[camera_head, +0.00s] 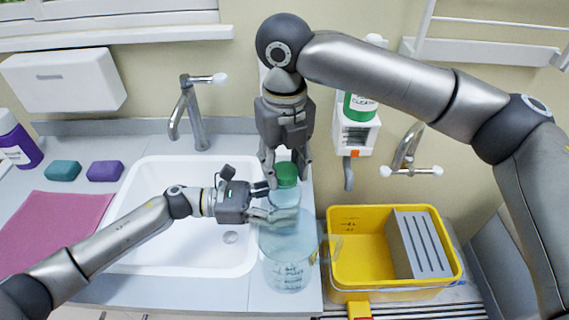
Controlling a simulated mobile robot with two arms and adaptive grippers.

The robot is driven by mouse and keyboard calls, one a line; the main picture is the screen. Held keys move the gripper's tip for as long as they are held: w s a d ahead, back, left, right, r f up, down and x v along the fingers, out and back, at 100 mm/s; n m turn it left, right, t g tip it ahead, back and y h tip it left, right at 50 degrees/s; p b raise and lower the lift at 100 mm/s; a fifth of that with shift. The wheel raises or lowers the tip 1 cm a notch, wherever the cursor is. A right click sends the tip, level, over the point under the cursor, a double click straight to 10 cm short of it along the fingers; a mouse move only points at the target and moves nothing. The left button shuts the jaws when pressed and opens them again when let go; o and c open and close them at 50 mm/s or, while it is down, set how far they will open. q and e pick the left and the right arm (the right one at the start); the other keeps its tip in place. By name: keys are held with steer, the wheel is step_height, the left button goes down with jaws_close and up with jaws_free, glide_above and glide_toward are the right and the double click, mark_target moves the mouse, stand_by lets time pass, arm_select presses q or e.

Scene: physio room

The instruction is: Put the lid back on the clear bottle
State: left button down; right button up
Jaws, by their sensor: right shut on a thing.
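The large clear bottle (290,255) stands upright on the counter strip at the right edge of the sink. The green lid (287,172) is at the top of its neck; I cannot tell whether it is seated. My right gripper (286,170) points down from above and is shut on the lid. My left gripper (268,200) reaches in from the left at the bottle's shoulder, its fingers overlapping the bottle. Whether they press on it is not clear.
A white sink (140,235) with a tap (190,110) lies to the left. A yellow bin (350,290) with a grey insert stands right of the bottle. A wall dispenser (355,130) is behind. A pink cloth (50,230), two sponges and a purple bottle (15,140) are far left.

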steer(key=shift+c, duration=0.7)
steer(key=m, duration=0.5)
steer(key=shift+m, duration=0.4)
steer(key=m, duration=1)
steer(key=shift+m, duration=0.3)
steer(key=m, duration=1.2)
steer(key=shift+f, duration=0.1)
steer(key=m, duration=1)
steer(key=shift+m, duration=0.4)
steer(key=m, duration=0.4)
steer(key=shift+m, duration=0.4)
steer(key=o, duration=1.1)
